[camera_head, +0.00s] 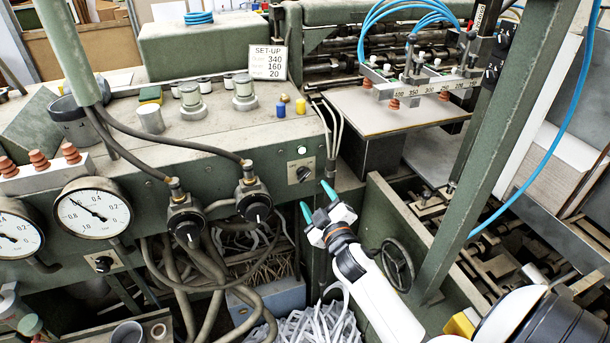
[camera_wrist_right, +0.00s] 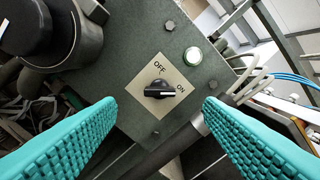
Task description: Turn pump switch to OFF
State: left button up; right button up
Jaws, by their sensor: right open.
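The pump switch (camera_head: 303,174) is a small black rotary knob on a pale square plate, on the front of the green machine housing. In the right wrist view the pump switch (camera_wrist_right: 159,90) sits between OFF at its upper left and ON at its right, and its white mark points toward ON. My right gripper (camera_head: 317,200) has teal fingers spread apart and is empty, just below and in front of the switch. In the right wrist view, the right gripper (camera_wrist_right: 160,112) frames the knob without touching it. My left gripper is not in view.
A lit round button (camera_head: 301,150) is just above the switch. A black valve knob (camera_head: 254,205) with a hose stands to the left. A handwheel (camera_head: 397,263) and a green frame post (camera_head: 482,150) are to the right. Pale paper strips (camera_head: 318,322) lie below.

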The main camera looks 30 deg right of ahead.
aim_at(305, 177)
jog(key=p+x, duration=0.1)
jog(key=x, duration=0.6)
jog(key=shift+d+f, duration=0.1)
jog(key=shift+w+d, duration=0.1)
jog(key=shift+w, duration=0.55)
jog(key=shift+c, duration=0.2)
jog(key=c, duration=0.9)
jog(key=shift+c, duration=0.2)
